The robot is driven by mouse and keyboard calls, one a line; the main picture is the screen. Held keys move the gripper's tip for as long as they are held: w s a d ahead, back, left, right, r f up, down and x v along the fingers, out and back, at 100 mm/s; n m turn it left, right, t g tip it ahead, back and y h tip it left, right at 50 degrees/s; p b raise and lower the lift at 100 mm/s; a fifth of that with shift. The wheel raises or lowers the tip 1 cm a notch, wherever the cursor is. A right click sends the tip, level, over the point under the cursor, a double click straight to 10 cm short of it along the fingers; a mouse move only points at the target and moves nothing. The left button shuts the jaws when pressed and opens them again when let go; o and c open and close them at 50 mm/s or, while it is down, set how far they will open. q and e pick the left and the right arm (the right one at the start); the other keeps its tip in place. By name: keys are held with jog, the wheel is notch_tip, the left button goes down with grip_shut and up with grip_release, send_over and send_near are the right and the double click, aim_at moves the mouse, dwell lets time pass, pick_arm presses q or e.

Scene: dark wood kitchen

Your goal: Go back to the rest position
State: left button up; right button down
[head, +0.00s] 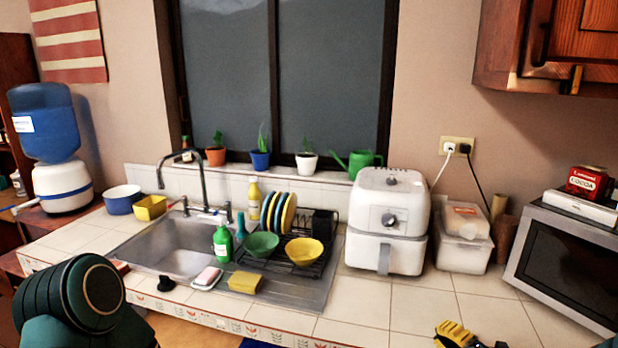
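My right gripper (458,336) shows only in part at the bottom edge of the head view, right of centre, as a yellow and black piece over the tiled counter. Most of it is cut off by the frame, so its opening cannot be made out. No object shows in it. My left arm, dark green and black, rises at the bottom left in front of the counter's front edge. My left gripper is not visible.
The tiled counter (365,305) holds a sink (178,250), a dish rack with plates and bowls, a green bottle (222,244), a yellow sponge (244,283), a white air fryer (389,220), a plastic container (464,252) and a microwave (565,270). The counter's front right is clear.

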jog(key=s+a+f+n+g+y, duration=0.2)
jog(key=s+a+f+n+g, duration=0.2)
jog(key=a+f+n+g, duration=0.4)
jog(key=s+a+f+m+g+h, duration=0.1)
jog(key=s+a+f+m+h, duration=0.1)
jog(key=s+m, duration=0.4)
jog(key=s+a+f+m+g+h, duration=0.2)
jog(key=s+a+f+m, duration=0.2)
jog(key=m, duration=1.3)
jog(key=s+a+f+m+g+h, duration=0.2)
jog(key=s+a+m, duration=0.5)
jog(key=m, duration=0.4)
notch_tip(320, 180, down, 2)
jog(key=shift+s+f+h, duration=0.1)
jog(key=shift+s+h, duration=0.2)
jog(key=shift+h, duration=0.2)
